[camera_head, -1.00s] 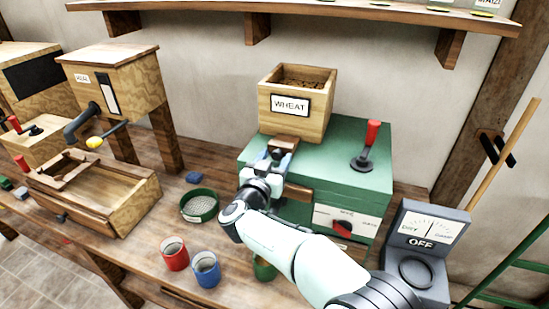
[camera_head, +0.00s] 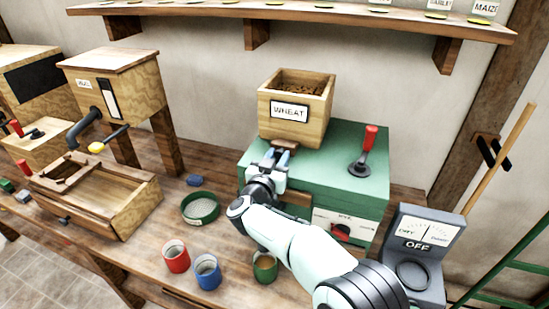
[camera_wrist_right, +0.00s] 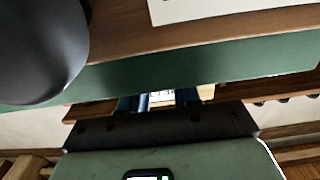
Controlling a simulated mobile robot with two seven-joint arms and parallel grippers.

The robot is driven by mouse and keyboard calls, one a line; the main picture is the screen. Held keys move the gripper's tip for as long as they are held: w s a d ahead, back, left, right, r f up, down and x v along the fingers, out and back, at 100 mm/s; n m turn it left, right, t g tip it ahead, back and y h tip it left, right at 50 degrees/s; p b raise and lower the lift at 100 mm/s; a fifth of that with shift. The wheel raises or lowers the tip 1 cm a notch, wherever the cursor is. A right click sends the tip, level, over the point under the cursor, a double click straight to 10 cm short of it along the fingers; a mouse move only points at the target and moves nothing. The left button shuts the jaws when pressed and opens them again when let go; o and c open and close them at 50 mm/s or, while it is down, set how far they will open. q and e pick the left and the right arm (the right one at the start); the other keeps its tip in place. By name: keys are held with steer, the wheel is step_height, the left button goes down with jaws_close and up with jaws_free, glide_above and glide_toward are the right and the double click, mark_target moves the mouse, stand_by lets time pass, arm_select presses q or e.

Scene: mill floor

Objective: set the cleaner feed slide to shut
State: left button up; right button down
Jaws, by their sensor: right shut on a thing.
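The cleaner is a green box (camera_head: 330,150) with a wooden WHEAT hopper (camera_head: 318,118) on top. My right gripper (camera_head: 276,157) is at the foot of the hopper's front, shut on the feed slide. The slide is mostly hidden behind the fingers; only a small dark edge shows under the hopper. In the right wrist view the blue fingertips (camera_wrist_right: 160,100) show with a narrow pale gap between them, below the green cleaner side (camera_wrist_right: 200,66). My left gripper is out of view.
A grey OFF meter (camera_head: 418,245) stands at the right. A sieve (camera_head: 200,207) and red (camera_head: 176,257), blue (camera_head: 207,271) and green (camera_head: 265,267) cups stand on the bench.

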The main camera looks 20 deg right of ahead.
steer(key=shift+w, duration=0.15)
steer(key=c, duration=0.8)
jaws_free()
steer(key=shift+s+a, duration=0.1)
steer(key=shift+s, duration=0.25)
steer(key=shift+w, duration=0.1)
steer(key=b+v, duration=0.1)
steer(key=v, duration=1.2)
steer(key=shift+a+b, duration=0.1)
steer(key=shift+b, duration=0.3)
steer(key=shift+c, duration=0.4)
